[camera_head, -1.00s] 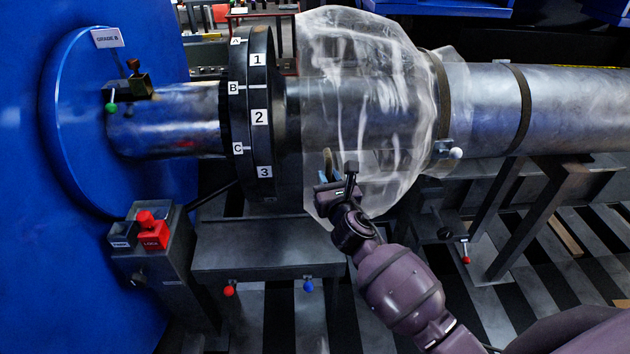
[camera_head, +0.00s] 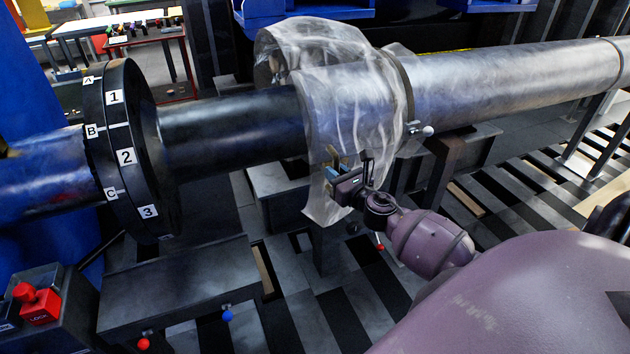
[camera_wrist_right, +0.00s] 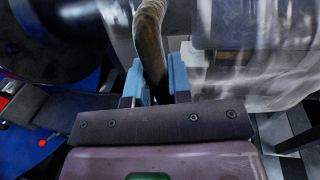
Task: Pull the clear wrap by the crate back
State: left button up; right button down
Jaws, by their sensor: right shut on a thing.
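The clear wrap (camera_head: 350,95) hangs bunched and creased around the long shaft, right of the black numbered flange (camera_head: 128,150). Its right end lies against a strap on the silver pipe (camera_head: 510,80), and a loose flap hangs below the shaft. My right gripper (camera_head: 338,163) is shut on the wrap's lower left edge. In the right wrist view, its two blue fingers (camera_wrist_right: 157,78) stand either side of a brownish edge of wrap, and translucent folds of the wrap (camera_wrist_right: 245,70) spread to the right. My left gripper is out of view. I cannot make out a crate for certain.
A dark bare shaft section (camera_head: 235,125) lies between flange and wrap. A small white-ended clamp handle (camera_head: 427,131) sticks out at the strap. A red lock button (camera_head: 38,300) is at lower left. Grey supports stand under the shaft, and striped floor lies below.

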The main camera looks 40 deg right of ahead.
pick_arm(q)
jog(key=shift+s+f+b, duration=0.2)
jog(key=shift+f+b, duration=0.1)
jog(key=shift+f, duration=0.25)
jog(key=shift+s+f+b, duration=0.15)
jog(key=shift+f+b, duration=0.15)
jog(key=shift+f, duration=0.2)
pick_arm(e)
jog(key=shift+s+d, duration=0.25)
jog(key=shift+d, duration=0.65)
jog(key=shift+s+d, duration=0.25)
jog(key=shift+d, duration=0.6)
jog(key=shift+s+d, duration=0.25)
jog(key=shift+d, duration=0.65)
jog(key=c, duration=1.1)
grip_release()
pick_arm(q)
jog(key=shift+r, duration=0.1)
pick_arm(e)
jog(key=shift+o, duration=0.2)
jog(key=b, duration=0.1)
send_near(342, 159)
jog(key=s, duration=0.6)
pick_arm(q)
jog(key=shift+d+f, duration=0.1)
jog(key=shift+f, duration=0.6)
pick_arm(e)
jog(key=shift+a+r, duration=0.15)
